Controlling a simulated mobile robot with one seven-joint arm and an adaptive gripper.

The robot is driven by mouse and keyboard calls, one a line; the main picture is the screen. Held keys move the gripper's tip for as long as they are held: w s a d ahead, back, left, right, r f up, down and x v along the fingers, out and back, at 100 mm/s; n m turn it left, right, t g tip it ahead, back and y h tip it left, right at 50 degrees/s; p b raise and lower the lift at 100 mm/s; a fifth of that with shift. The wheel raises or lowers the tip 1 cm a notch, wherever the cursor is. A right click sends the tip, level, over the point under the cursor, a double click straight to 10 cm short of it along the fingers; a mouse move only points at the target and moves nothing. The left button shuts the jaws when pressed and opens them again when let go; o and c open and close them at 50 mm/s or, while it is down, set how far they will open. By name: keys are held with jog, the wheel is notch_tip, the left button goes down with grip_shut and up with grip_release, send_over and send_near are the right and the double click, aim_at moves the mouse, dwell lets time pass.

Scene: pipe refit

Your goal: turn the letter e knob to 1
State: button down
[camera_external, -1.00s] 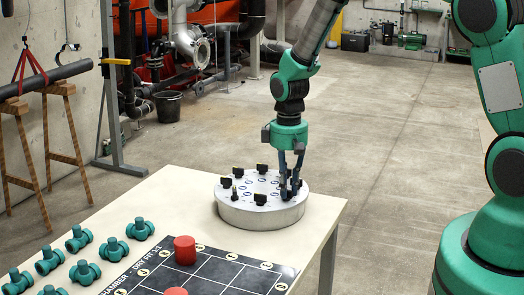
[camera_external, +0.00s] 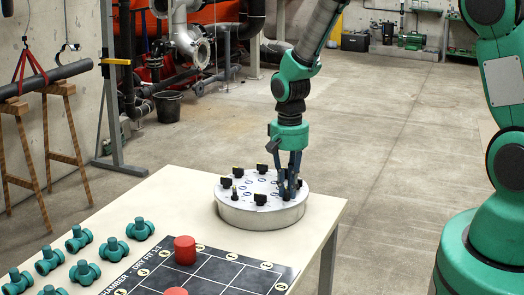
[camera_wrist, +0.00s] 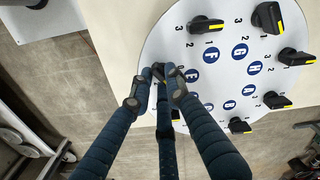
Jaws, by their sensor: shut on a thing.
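The round grey knob plate (camera_external: 258,216) stands on the table, with black knobs in a ring around blue letter discs. In the wrist view the letter E disc (camera_wrist: 191,75) lies just right of my gripper (camera_wrist: 157,88). My fingers are shut around the black knob (camera_wrist: 158,72) beside the E; they hide most of it, so its pointer and numbers cannot be read. In the external view my gripper (camera_external: 288,192) points down at the right part of the plate.
Neighbouring knobs, such as the one by F (camera_wrist: 206,24), stand close. The table (camera_external: 190,190) also holds several green pipe fittings (camera_external: 140,229), a black chart (camera_external: 225,272) and red cylinders (camera_external: 185,250). The table's edge is near the plate.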

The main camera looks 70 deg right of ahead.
jog(key=shift+m, duration=0.4)
jog(key=c, duration=1.7)
grip_release()
jog(key=shift+o, duration=0.2)
jog(key=shift+r, duration=0.2)
notch_tip(320, 180, up, 12)
jog(key=shift+f, duration=0.15)
